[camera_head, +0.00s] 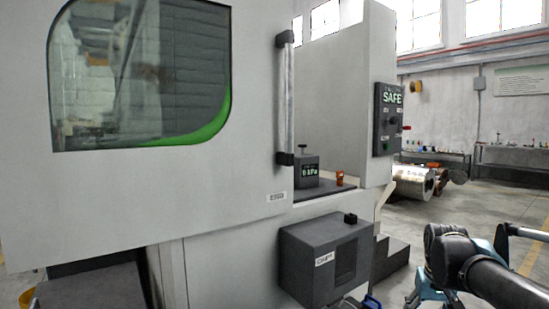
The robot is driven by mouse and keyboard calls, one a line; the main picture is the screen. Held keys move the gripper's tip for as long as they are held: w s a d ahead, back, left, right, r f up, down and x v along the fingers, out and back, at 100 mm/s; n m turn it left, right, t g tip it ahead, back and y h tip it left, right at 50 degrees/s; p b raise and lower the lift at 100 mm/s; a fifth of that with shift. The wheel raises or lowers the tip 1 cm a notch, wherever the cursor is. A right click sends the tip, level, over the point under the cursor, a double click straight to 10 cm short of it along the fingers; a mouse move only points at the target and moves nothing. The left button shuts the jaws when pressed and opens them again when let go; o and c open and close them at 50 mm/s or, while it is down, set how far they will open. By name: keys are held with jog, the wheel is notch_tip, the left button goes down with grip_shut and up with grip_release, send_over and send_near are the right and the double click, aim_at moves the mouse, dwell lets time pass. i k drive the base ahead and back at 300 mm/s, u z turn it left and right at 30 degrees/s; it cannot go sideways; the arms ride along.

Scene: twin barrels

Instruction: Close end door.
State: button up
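A large white door (130,185) with a dark, green-edged window (140,80) fills the left of the view. A vertical bar handle (285,100) stands at its right edge, and a small label there is too small to read. Right of the handle the machine is open, so the door stands at least partly open. I cannot tell for certain that this is the end door. Parts of my arm show at the lower right, well apart from the handle. My gripper's fingers are not visible.
Inside the opening a dark gauge box (307,172) and an orange cup (340,178) stand on a ledge. A control panel (387,120) reads SAFE. A grey box (325,258) juts out below the opening. Metal cylinders (415,182) lie behind; open floor (490,200) is at right.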

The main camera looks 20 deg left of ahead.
aim_at(125, 125)
jog(key=u, duration=2)
